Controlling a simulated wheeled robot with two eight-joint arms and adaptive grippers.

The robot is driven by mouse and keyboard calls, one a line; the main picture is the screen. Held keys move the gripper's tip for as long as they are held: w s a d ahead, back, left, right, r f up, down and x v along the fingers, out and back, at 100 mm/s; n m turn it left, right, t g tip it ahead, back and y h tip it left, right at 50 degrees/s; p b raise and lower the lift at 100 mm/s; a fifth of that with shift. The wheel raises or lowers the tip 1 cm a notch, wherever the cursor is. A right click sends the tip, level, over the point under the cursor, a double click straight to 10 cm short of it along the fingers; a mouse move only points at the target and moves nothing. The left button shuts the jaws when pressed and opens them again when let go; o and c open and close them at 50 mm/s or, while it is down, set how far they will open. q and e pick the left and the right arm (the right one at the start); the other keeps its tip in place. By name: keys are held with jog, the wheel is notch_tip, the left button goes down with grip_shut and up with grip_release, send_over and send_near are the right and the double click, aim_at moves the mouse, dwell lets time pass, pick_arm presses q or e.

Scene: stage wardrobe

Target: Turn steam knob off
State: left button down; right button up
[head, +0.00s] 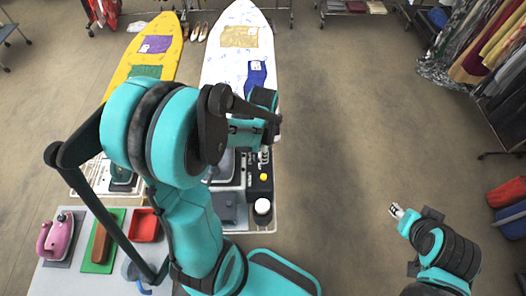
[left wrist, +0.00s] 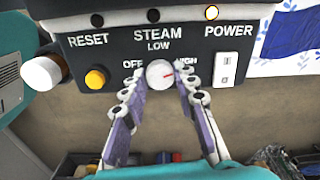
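The steam knob (left wrist: 159,74) is round and white, on a dark control panel (left wrist: 112,50) in the left wrist view. My left gripper (left wrist: 161,82) has one finger on each side of the knob, spread with the knob between the tips. I cannot tell if either finger touches it. In the head view my left arm covers the knob. My right gripper (head: 397,211) is far to the right over bare floor, too small to read.
The panel also has a yellow RESET button (left wrist: 96,79), a white POWER switch (left wrist: 226,69) and a white round cap (left wrist: 40,72). Ironing boards, yellow (head: 150,60) and white (head: 238,50), stand behind. A pink iron (head: 57,235) sits on the table at left. Floor at right is clear.

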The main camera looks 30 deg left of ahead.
pick_arm(q)
jog(key=shift+n, duration=0.3)
jog(key=n+b, duration=0.1)
jog(key=n, duration=0.1)
jog(key=shift+n, duration=0.4)
jog(key=n, duration=0.3)
jog(key=shift+n+b, duration=0.3)
jog(key=shift+b, duration=0.1)
jog(key=n, duration=0.3)
jog(key=shift+n+b, duration=0.3)
jog(key=n, duration=0.3)
jog(key=shift+n, duration=0.4)
jog(key=n+b, duration=0.1)
jog(key=n, duration=0.2)
jog(key=shift+n, duration=0.3)
jog(key=n, duration=0.3)
jog(key=shift+n, duration=0.3)
jog(key=n, duration=0.6)
jog(key=shift+b, duration=0.35)
jog(key=shift+n, duration=0.3)
